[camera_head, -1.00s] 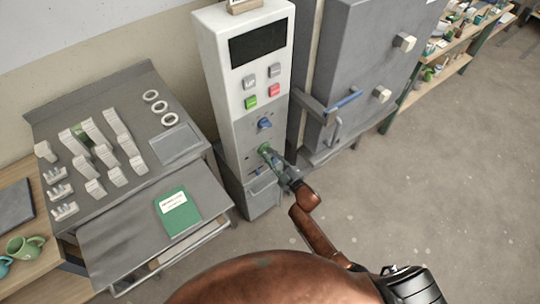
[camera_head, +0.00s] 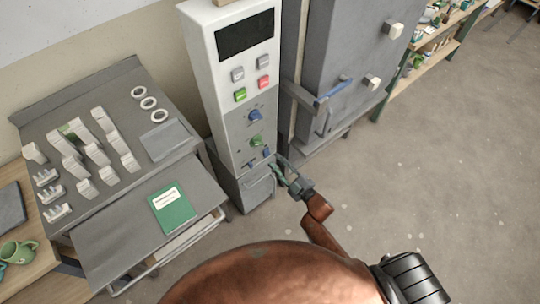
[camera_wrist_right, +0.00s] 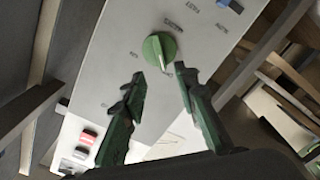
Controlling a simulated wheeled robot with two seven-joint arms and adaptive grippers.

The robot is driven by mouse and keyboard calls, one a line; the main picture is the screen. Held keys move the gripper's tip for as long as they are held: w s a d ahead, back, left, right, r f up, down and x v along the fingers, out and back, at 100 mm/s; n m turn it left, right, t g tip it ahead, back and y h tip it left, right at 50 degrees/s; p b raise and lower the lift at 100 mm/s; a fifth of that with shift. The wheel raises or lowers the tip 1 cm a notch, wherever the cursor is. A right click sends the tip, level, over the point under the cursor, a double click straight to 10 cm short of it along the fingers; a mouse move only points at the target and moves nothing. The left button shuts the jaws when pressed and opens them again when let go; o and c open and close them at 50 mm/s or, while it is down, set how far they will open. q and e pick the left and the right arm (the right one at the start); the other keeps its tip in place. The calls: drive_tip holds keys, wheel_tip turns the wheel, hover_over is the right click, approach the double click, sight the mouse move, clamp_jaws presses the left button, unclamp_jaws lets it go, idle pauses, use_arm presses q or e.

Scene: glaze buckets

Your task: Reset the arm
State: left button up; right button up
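My right gripper (camera_head: 283,170) is just right of the lower part of the white and grey control cabinet (camera_head: 231,119). In the right wrist view its two dark green fingers (camera_wrist_right: 161,82) are spread apart with nothing between them. The green knob (camera_head: 256,141) on the cabinet's grey panel is clear of the fingers. It also shows in the right wrist view (camera_wrist_right: 159,48), just beyond the fingertips. A blue knob (camera_head: 255,115) is above it. My left gripper is not in view.
A grey kiln-like cabinet (camera_head: 345,60) with a blue-handled latch (camera_head: 334,91) stands close behind my right gripper. A grey workbench (camera_head: 95,95) with white pieces and a green book (camera_head: 171,209) is at left. Open floor (camera_head: 440,180) lies at right.

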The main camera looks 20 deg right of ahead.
drive_tip(key=shift+v, duration=0.85)
drive_tip(key=s+d+f+m+g+h, duration=0.25)
drive_tip(key=s+f, duration=0.35)
drive_tip(key=f, duration=0.5)
drive_tip(key=s+d+f+m+g+h, duration=0.1)
drive_tip(key=s+d+f+m+g, duration=0.3)
drive_tip(key=f, duration=0.7)
drive_tip(key=s+d+f+g+h, duration=0.1)
drive_tip(key=s+d+f+h, duration=0.1)
drive_tip(key=s+f, duration=0.7)
drive_tip(key=s+f+m+g, duration=0.1)
drive_tip(key=s+f+g, duration=0.2)
drive_tip(key=s, duration=0.9)
drive_tip(key=s+d+f+m+g, duration=0.1)
drive_tip(key=s+f+m+g, duration=0.1)
drive_tip(key=s+f, duration=0.8)
drive_tip(key=s+f+m+g, duration=0.2)
drive_tip(key=s+f+g, duration=0.2)
drive_tip(key=s, duration=1.1)
wheel_tip(320, 180, down, 3)
drive_tip(key=shift+d+r+h, duration=0.15)
drive_tip(key=shift+h, duration=0.3)
